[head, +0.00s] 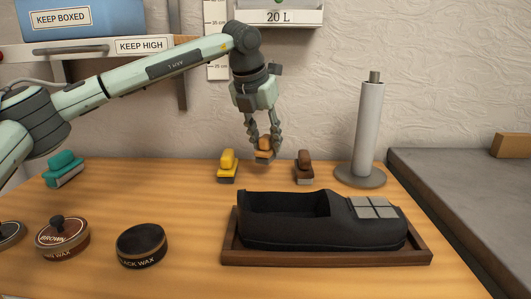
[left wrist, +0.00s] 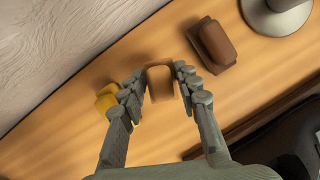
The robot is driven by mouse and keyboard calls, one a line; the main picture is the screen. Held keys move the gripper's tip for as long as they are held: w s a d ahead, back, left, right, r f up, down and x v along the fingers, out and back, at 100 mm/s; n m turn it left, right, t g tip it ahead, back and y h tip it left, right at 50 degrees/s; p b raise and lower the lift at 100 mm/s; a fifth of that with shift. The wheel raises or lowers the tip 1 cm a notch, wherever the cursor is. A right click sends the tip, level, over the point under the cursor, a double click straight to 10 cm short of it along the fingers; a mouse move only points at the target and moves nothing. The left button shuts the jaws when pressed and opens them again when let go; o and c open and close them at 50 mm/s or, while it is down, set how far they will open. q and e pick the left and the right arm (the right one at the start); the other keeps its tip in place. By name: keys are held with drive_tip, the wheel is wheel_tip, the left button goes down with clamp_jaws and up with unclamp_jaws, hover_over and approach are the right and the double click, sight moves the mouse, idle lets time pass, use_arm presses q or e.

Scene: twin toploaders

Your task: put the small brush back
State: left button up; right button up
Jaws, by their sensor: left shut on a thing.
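My left gripper (head: 264,146) points down at the back of the wooden table and is shut on a small orange-tan brush (head: 265,155). In the left wrist view the brush (left wrist: 160,82) sits between the two fingertips (left wrist: 160,84). I cannot tell whether its underside touches the table. A yellow brush (head: 228,160) stands to its left and a dark brown brush (head: 304,167) to its right, both apart from it. A teal brush (head: 65,167) stands at the far left. My right gripper is not in view.
A black shoe (head: 285,232) lies in a brown tray (head: 325,259) in front. A grey post on a round base (head: 369,130) stands at the back right. Wax tins (head: 141,245) stand front left. Shelves (head: 180,50) hang on the wall behind my left arm.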

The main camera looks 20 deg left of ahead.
sight(264, 150)
use_arm(q)
wheel_tip(264, 150, down, 3)
drive_tip(key=shift+f, duration=0.5)
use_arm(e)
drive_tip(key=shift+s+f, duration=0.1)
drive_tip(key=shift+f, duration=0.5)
use_arm(q)
drive_tip(key=shift+f, duration=0.1)
